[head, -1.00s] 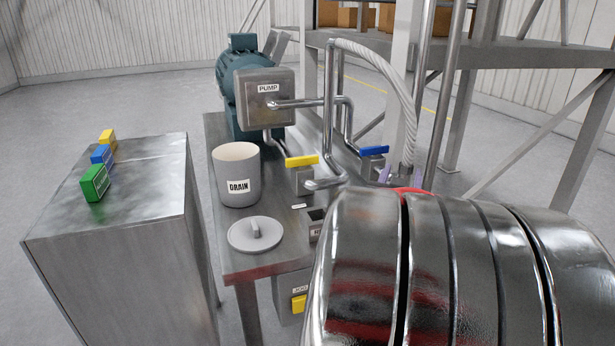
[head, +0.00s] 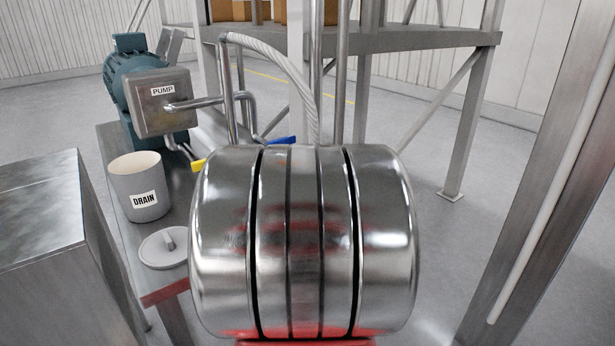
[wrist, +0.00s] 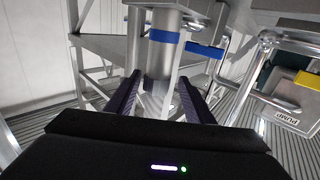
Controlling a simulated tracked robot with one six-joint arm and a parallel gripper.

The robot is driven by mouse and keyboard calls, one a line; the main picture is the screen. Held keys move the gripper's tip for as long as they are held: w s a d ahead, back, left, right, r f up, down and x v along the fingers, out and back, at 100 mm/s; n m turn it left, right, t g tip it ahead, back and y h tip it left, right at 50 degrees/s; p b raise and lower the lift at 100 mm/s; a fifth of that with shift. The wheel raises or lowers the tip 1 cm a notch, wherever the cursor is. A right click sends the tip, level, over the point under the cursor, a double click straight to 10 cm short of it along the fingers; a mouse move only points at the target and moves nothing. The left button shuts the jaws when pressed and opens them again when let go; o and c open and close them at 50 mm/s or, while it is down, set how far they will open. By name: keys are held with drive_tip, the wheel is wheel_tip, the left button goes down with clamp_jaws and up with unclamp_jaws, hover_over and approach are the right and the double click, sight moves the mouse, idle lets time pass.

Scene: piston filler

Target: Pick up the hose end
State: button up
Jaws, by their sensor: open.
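The pale braided hose (head: 300,88) arches over from the pipework and drops behind my arm in the head view. Its lower end is hidden there. In the wrist view, my gripper (wrist: 159,78) is open, with its two dark purple fingers apart. A grey cylinder with a blue band (wrist: 164,37) shows between and beyond the fingertips; it looks like the hose end, but I cannot be sure. I see no grip on it, and cannot tell whether a finger touches it. My gripper is hidden in the head view.
The pump (head: 160,100), pipes, a yellow valve handle (head: 198,165) and a blue valve handle (head: 277,146) stand close to the hose. The drain pot (head: 140,187) and a round lid (head: 163,248) are on the bench. A steel post (head: 545,180) rises at right.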

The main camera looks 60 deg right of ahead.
drive_tip(key=shift+s, duration=0.15)
drive_tip(key=shift+c, duration=0.2)
clamp_jaws()
idle(0.4)
